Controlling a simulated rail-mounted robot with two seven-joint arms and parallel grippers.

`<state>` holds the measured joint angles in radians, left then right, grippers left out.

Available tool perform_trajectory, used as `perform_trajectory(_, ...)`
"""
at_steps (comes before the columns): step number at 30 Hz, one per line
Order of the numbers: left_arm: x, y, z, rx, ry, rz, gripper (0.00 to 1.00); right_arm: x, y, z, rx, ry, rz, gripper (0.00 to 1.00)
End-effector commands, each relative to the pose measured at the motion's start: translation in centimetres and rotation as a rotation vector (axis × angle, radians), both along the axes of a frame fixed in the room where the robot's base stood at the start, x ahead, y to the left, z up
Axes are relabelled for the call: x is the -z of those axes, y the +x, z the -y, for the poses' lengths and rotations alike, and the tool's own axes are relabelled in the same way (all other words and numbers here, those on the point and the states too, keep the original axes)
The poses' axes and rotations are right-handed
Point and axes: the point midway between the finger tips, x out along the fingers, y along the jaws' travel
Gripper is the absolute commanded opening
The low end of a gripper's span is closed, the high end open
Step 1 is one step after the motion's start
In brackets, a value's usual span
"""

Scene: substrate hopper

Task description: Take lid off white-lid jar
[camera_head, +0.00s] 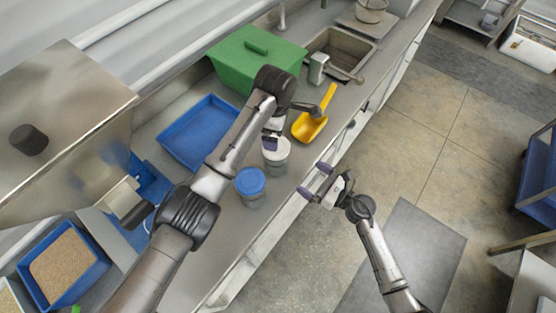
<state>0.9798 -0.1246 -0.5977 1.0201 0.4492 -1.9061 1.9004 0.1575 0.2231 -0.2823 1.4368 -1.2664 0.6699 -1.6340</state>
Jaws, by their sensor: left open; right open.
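The white-lid jar (276,161) stands upright on the steel counter, just right of the blue-lid jar (251,188). Its white lid (277,146) is on top, partly covered by my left gripper. My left gripper (270,146) points down from above at the lid; it is open, and I cannot tell whether its fingers touch the lid. My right gripper (313,180) is open and empty, over the counter's front edge to the right of the jars.
A yellow scoop (313,119) lies right of the jars. Behind are an empty blue tray (193,128), a green lidded bin (240,72) and a sink (340,52). A steel hopper (75,100) stands at the left, with a blue tray of granules (93,234) below.

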Motion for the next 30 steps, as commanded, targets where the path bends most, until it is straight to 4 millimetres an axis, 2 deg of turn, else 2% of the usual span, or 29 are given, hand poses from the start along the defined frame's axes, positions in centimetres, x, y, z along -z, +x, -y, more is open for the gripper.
perform_trajectory(18,0.0,0.0,0.0,0.001,0.0,0.0,1.0,-0.2,6.2,-8.0,0.0,0.004,0.0,1.0)
perform_trajectory(24,0.0,0.0,0.0,0.001,0.0,0.0,1.0,-0.1,7.4,-9.5,0.0,0.002,0.0,1.0)
perform_trajectory(30,0.0,0.0,0.0,0.001,0.0,0.0,1.0,-0.1,7.9,-10.3,0.0,0.002,-0.001,1.0)
